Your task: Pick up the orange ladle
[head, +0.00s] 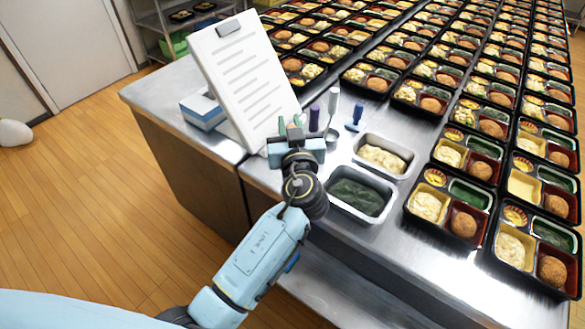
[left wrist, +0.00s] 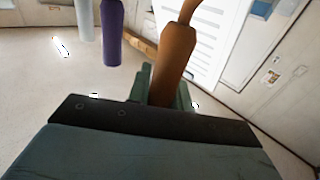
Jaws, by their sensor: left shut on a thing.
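The orange ladle (left wrist: 172,65) shows in the left wrist view as an orange-brown handle standing between my gripper's green fingers; its lower end is hidden. My left gripper (head: 297,130) is at the left part of the steel counter, in front of the white clipboard; the fingers also show in the left wrist view (left wrist: 163,92). It is shut on the ladle's handle. In the head view the ladle is mostly hidden by the gripper. My right gripper is not in view.
A purple handle (head: 314,117), a white-handled ladle (head: 333,104) and a blue utensil (head: 355,116) stand just right of the gripper. A clipboard (head: 240,85) leans behind. Pans of pale food (head: 384,158) and greens (head: 358,197) lie right, then rows of bento trays (head: 447,205).

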